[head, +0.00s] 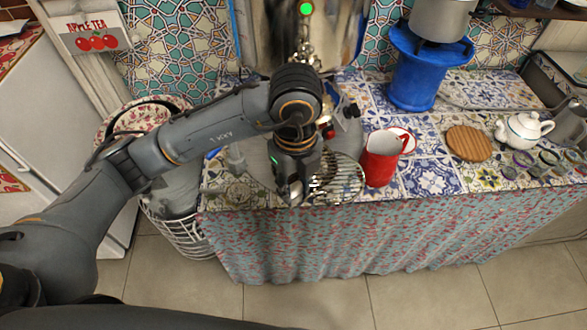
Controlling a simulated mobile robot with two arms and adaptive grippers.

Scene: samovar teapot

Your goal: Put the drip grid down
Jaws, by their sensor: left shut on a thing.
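The drip grid (346,181) is a round metal wire rack at the front of the tiled table, left of a red enamel jug (381,158). My left gripper (297,193) points down at the grid's left side and is shut on it. The gripper hides part of the grid's left edge. I cannot tell whether the grid touches the table or hangs just above it. My right gripper is not in view.
A white teapot (524,130), a round wooden board (468,143) and several small cups stand to the right. A blue stand (414,72) holding a metal pot is at the back. The patterned cloth (400,228) hangs from the table's front edge, close to the grid.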

